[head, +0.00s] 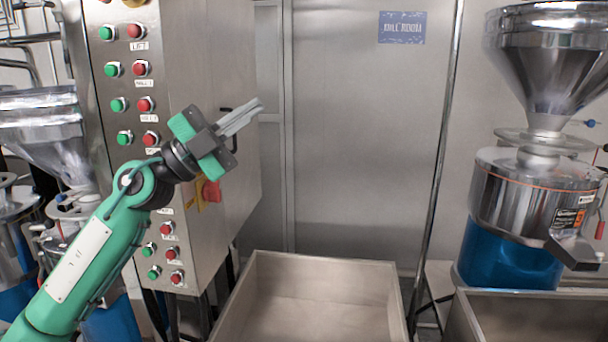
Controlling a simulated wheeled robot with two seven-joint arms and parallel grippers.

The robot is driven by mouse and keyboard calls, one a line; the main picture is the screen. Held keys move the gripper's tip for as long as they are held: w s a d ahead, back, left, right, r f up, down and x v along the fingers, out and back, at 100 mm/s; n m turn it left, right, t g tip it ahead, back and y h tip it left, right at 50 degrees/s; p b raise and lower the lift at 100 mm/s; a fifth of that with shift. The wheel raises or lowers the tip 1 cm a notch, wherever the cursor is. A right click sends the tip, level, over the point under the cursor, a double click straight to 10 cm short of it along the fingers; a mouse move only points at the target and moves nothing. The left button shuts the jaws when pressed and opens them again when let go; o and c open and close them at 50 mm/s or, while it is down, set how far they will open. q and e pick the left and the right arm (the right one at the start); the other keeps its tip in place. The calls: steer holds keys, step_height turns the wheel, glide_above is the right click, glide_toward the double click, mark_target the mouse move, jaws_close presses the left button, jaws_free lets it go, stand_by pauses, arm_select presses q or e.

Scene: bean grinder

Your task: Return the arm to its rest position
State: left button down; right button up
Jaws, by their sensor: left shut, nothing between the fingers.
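My left gripper (240,117) is raised at the left of the head view, in front of the steel control cabinet. Its fingers are shut with nothing between them and point up and to the right. The green arm (92,254) comes in from the lower left. The control cabinet (185,60) carries columns of green and red buttons, and the arm and gripper hide part of it. A red switch (211,191) on a yellow plate shows just below the gripper. My right gripper is not in view.
An empty steel bin (320,290) stands low in the middle. A grinder (525,200) with a steel hopper and blue base stands at the right, above a second bin (530,315). Another steel hopper (45,130) is at the far left. A steel door (365,150) is behind.

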arm_select(q)
steer(key=s+a+f+n+t+y, duration=0.1)
steer(key=a+f+n+t+y, duration=0.25)
steer(key=f+n+y, duration=0.75)
steer(key=s+a+f+n+t+y, duration=0.1)
steer(key=a+f+n+t+y, duration=0.4)
steer(key=f, duration=1)
steer(key=a+f+n+t+y, duration=0.1)
steer(key=a+f+n+y, duration=0.5)
steer(key=f+n, duration=0.65)
steer(key=s+f+g+y, duration=0.2)
steer(key=s+f+g, duration=0.6)
steer(key=s+f, duration=0.7)
steer(key=s+f+m+g+h, duration=0.1)
steer(key=s+f+g, duration=0.2)
steer(key=s+f, duration=0.35)
steer(key=s+f+g, duration=0.3)
steer(key=s, duration=0.7)
step_height(320, 180, down, 32)
steer(key=g, duration=0.2)
steer(key=s+a+f, duration=0.2)
steer(key=s+f, duration=1.6)
steer(key=s, duration=0.1)
steer(key=shift+a+f+g, duration=0.2)
steer(key=shift+a+g, duration=0.15)
steer(key=shift+a, duration=0.05)
